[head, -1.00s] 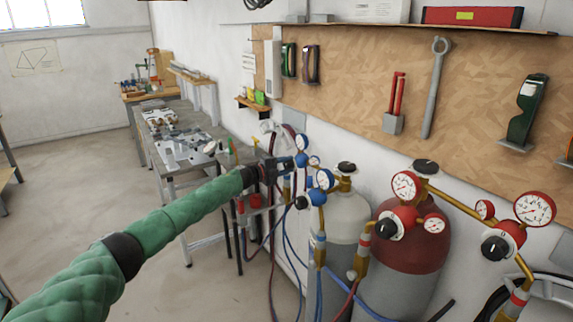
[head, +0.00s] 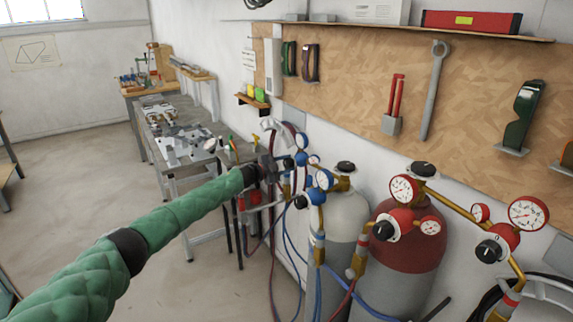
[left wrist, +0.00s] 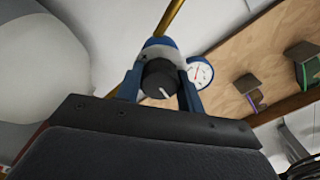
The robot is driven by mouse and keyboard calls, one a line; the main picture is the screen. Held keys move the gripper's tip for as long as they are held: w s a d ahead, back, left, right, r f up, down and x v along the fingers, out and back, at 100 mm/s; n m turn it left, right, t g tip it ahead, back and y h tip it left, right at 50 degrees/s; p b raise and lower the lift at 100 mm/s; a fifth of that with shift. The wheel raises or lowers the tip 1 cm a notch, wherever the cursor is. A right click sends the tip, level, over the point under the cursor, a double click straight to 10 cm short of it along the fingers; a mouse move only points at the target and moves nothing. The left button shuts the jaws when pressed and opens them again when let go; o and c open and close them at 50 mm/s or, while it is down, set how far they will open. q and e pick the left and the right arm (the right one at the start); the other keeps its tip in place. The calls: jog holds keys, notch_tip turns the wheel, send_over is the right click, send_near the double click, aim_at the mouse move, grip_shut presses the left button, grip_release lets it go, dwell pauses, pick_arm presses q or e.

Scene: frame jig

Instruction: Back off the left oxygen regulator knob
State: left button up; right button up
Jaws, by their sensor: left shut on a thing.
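The left blue oxygen regulator (head: 301,159) is beyond my left gripper (head: 281,168) in the head view, and the gripper hides its knob there. In the left wrist view, the round black knob (left wrist: 160,79) with a white pointer mark sits between the two blue fingers of my left gripper (left wrist: 160,88). The gripper is shut on the knob. A white gauge (left wrist: 200,72) shows just right of the fingers. A second blue regulator (head: 321,180) with its own black knob (head: 301,202) is close to the right. My right gripper is not in view.
A grey cylinder (head: 345,222) and a dark red cylinder (head: 412,250) stand along the wall. Red regulators (head: 403,217) and hoses (head: 375,305) are to the right. A metal workbench (head: 180,145) stands behind my left arm. Open floor lies to the left.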

aim_at(285, 165)
pick_arm(q)
jog(key=shift+a+r, duration=0.1)
jog(key=shift+a, duration=0.05)
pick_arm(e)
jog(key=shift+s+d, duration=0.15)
pick_arm(q)
jog(key=o, duration=1)
jog(key=shift+w, duration=0.1)
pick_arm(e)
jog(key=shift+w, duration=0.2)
pick_arm(q)
jog(key=shift+s+a+f+b, duration=0.25)
jog(key=shift+s+a+b, duration=0.1)
jog(key=shift+a, duration=0.1)
jog(key=b+v, duration=0.1)
jog(key=v, duration=0.3)
jog(key=shift+a, duration=0.15)
jog(key=shift+b+v, duration=0.55)
jog(key=shift+v, duration=0.65)
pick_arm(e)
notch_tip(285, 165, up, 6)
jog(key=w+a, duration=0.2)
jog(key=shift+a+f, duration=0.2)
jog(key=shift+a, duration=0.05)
